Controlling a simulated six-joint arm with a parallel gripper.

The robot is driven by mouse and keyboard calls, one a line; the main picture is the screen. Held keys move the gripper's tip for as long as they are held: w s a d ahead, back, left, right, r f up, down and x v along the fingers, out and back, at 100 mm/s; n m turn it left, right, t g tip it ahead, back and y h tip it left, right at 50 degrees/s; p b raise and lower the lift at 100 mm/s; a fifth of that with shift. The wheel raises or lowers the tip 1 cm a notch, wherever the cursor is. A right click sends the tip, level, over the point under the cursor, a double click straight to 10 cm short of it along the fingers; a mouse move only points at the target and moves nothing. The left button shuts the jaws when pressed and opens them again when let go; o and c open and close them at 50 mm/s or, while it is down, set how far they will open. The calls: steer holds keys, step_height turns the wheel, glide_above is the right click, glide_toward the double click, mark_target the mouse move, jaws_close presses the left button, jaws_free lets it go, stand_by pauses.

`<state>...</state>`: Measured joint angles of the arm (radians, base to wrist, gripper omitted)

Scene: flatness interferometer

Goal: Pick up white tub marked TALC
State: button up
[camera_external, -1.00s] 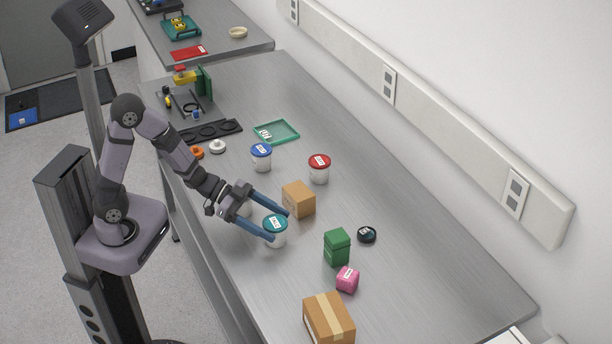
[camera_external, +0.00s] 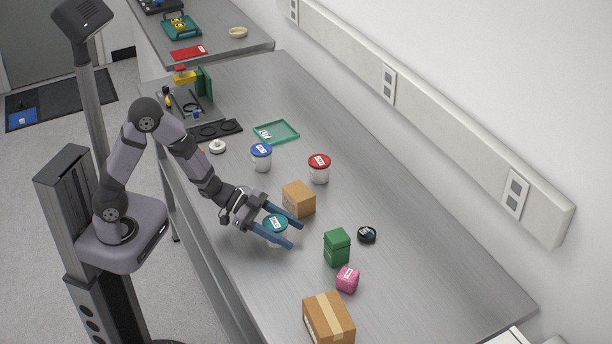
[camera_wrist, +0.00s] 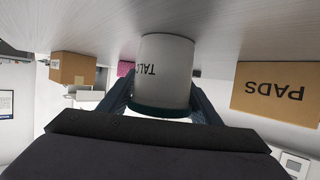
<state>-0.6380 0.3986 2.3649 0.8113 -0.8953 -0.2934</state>
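The white tub marked TALC (camera_wrist: 165,60) fills the middle of the wrist view. It appears upside down there, with its teal lid toward my gripper's palm. In the external view its teal lid (camera_external: 275,222) shows between the two blue fingers of my gripper (camera_external: 296,236), which hides much of its body. The tub stands upright on the bench. My fingers lie on either side of it and their tips reach past it. They look open, and I cannot see firm contact on both sides.
A cardboard box (camera_external: 298,199) marked PADS (camera_wrist: 275,92) stands close beside the upper finger. A green box (camera_external: 337,247), a pink box (camera_external: 347,279), a dark round item (camera_external: 367,235) and a taped carton (camera_external: 329,319) are nearby. Blue-lidded (camera_external: 261,157) and red-lidded (camera_external: 319,169) tubs stand farther back.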

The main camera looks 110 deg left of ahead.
steer(key=c, duration=0.5)
steer(key=shift+r, duration=0.2)
step_height(320, 180, up, 10)
steer(key=shift+f+p, duration=0.1)
steer(key=shift+p, duration=0.8)
